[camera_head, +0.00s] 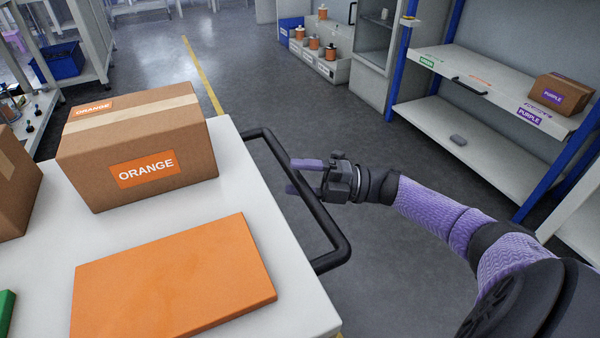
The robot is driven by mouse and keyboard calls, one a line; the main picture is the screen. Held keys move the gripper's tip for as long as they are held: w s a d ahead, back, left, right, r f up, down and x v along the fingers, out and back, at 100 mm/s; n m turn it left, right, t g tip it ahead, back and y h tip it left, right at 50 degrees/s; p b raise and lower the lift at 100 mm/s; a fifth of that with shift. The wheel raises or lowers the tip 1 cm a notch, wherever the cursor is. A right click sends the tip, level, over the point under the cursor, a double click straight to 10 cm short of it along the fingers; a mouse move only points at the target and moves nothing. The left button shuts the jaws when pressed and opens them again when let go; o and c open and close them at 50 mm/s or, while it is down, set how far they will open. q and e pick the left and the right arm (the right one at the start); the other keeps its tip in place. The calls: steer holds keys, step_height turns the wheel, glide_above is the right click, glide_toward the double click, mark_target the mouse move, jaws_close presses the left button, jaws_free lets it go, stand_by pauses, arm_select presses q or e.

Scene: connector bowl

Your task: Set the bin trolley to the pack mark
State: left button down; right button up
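A white-topped trolley (240,205) fills the lower left, with a black handle (325,215) along its right side. My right gripper (290,176) reaches in from the right at the handle. Its two purple fingers are apart, one on each side of the bar as far as I can see. I cannot tell whether they touch it. My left gripper is not in view. A yellow line (203,75) runs along the floor beyond the trolley; I cannot tell whether it belongs to the pack mark.
A cardboard box labelled ORANGE (140,150) and a flat orange panel (175,280) lie on the trolley top. A shelf rack (480,95) with a PURPLE box (560,95) stands at right. Grey floor (300,110) is clear between them.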

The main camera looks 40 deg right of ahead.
steer(key=v, duration=1)
steer(key=shift+b, duration=0.3)
